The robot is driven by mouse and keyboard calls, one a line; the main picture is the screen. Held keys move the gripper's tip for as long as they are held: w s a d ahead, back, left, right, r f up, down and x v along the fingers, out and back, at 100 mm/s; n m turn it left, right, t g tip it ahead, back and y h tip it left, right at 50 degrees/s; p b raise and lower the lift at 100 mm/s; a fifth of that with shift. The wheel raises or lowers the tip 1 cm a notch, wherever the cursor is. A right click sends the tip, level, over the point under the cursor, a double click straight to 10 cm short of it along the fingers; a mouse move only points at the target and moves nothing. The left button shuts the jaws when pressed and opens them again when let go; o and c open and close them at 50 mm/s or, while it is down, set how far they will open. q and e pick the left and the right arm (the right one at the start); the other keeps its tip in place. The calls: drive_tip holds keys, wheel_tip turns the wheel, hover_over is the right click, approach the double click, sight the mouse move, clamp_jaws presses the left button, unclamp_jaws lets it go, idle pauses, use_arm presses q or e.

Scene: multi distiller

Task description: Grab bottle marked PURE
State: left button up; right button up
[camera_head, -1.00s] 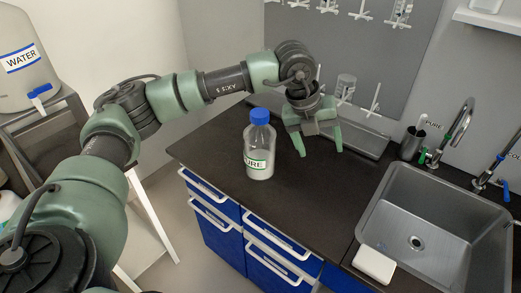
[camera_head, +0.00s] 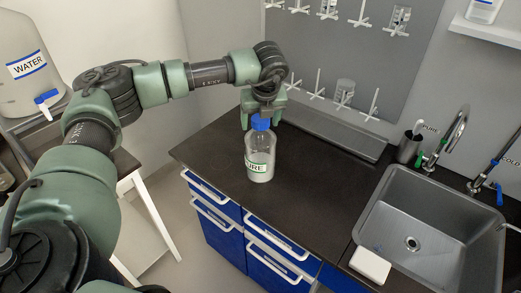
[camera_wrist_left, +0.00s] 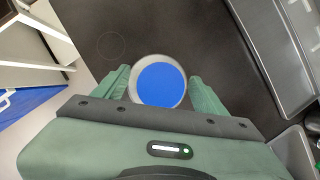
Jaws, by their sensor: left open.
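The bottle marked PURE (camera_head: 260,160) stands upright on the dark countertop near its left part. It is clear, with a blue cap and a green-edged label, and looks partly filled. My left gripper (camera_head: 262,116) is open at the cap, just above and behind the bottle in the head view. In the left wrist view the blue cap (camera_wrist_left: 162,84) and the bottle's round outline lie between the fingers of my left gripper (camera_wrist_left: 164,88). A gap shows on each side, and the fingers do not close on it. My right gripper is not in view.
A metal sink (camera_head: 432,228) with taps is at the right, with a white block (camera_head: 370,265) by its front edge. A dark cup (camera_head: 408,147) stands behind the sink. A pegboard (camera_head: 345,45) rises behind the counter (camera_head: 310,185). A WATER container (camera_head: 28,68) is at far left.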

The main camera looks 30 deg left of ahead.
use_arm(q)
drive_tip(key=shift+f, duration=0.15)
clamp_jaws()
drive_tip(key=shift+w, duration=0.15)
drive_tip(key=shift+r, duration=0.25)
